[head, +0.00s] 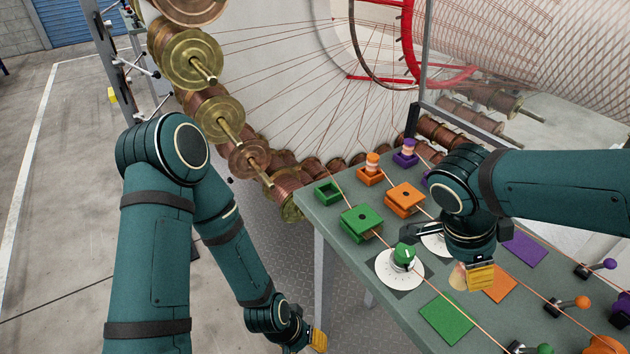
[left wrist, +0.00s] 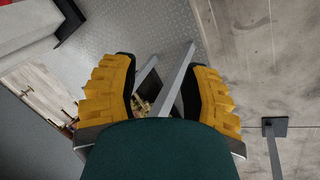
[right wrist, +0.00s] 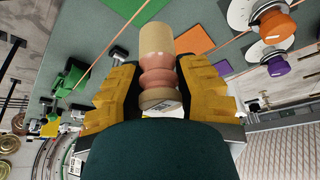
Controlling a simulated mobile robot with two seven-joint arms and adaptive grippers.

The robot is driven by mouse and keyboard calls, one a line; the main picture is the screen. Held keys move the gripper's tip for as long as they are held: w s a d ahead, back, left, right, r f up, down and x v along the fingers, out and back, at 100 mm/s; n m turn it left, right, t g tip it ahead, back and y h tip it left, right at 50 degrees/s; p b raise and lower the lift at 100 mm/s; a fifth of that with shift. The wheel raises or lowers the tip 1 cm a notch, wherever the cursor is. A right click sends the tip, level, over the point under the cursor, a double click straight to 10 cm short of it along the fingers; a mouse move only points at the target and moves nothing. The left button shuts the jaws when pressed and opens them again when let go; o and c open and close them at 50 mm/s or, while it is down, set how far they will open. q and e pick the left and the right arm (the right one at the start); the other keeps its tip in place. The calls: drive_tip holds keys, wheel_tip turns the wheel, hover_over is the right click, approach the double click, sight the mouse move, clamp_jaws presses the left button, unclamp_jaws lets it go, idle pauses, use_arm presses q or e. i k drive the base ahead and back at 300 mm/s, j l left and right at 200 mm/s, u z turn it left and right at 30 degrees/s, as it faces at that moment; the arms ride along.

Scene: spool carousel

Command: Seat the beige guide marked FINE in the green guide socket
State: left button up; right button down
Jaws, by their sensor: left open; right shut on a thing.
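The beige guide (right wrist: 165,68), a ridged spool-like piece with a pinkish middle, is held between the yellow fingers of my right gripper (right wrist: 161,80). In the head view the guide (head: 459,278) shows only partly beside the right gripper (head: 478,278), above the table near the orange patch. I cannot read its marking. The green guide socket (head: 328,192), an open square frame at the table's back left corner, looks empty and is well apart from the guide. My left gripper (head: 316,340) is open and empty, low beside the table; its fingers fill the left wrist view (left wrist: 158,85).
Orange (head: 369,178) and purple (head: 405,159) sockets hold guides at the back. Green (head: 361,222) and orange (head: 405,198) blocks, a green knob on a white dial (head: 399,268), and taut copper wires crowd the table. The spool carousel (head: 220,118) stands behind.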

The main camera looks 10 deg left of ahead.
sight(509, 312)
drive_tip(key=i+j+u, duration=0.15)
drive_tip(key=i+j, duration=0.25)
drive_tip(key=i+j+u, duration=0.1)
drive_tip(key=i+j, duration=0.2)
drive_tip(key=i, duration=0.25)
